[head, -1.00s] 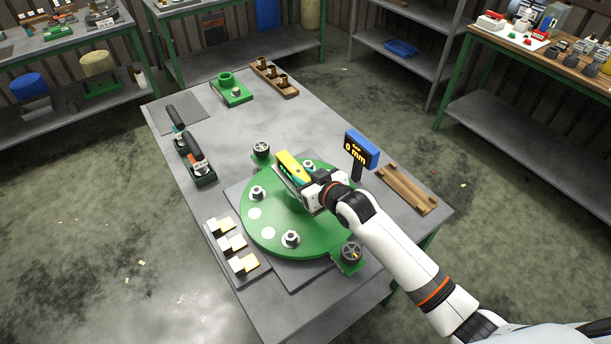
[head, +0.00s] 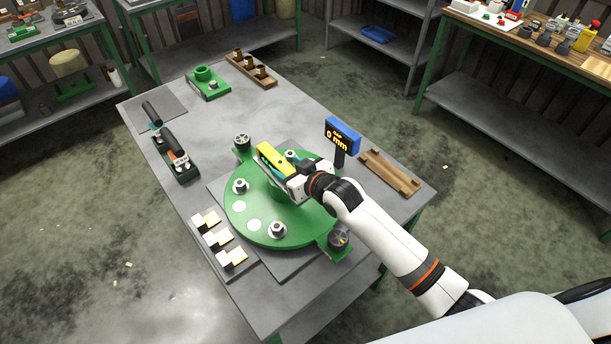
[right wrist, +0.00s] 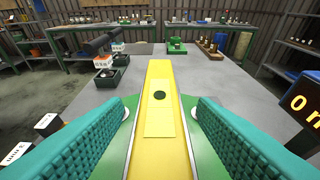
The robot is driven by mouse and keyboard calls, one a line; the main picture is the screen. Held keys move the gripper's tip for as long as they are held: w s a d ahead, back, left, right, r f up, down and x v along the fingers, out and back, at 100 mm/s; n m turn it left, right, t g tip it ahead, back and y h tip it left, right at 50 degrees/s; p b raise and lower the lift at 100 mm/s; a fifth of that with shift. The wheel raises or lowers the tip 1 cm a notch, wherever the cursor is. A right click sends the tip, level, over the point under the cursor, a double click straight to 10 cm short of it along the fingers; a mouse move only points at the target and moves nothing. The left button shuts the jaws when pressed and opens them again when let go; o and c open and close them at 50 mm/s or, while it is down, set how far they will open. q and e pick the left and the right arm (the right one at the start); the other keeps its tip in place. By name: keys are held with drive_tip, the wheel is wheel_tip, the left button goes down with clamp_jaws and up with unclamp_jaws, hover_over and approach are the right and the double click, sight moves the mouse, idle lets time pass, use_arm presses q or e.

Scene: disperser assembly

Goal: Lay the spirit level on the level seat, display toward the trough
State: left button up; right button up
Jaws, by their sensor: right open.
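The spirit level is a yellow bar (head: 275,160) over the green round plate (head: 262,222). In the right wrist view the yellow bar (right wrist: 160,100) runs lengthwise away from me, with a dark round spot on top. My right gripper (head: 283,176) is around it. Its teal finger pads (right wrist: 160,118) stand apart on both sides, with gaps between pads and bar, so it is open. The level seat is hidden under the bar and gripper, and I cannot tell which way the level's display faces. My left gripper is not in view.
A blue gap display reading 0 mm (head: 342,137) stands right of the plate, beside a wooden trough-like tray (head: 391,172). Handwheels (head: 242,140) and studs with nuts (head: 278,230) surround the bar. Pale blocks (head: 218,240) lie at left, a dark tool holder (head: 180,167) behind them.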

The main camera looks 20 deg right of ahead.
drive_tip(key=b+v, duration=0.1)
drive_tip(key=v, duration=1)
drive_tip(key=shift+b, duration=0.3)
idle(1.7)
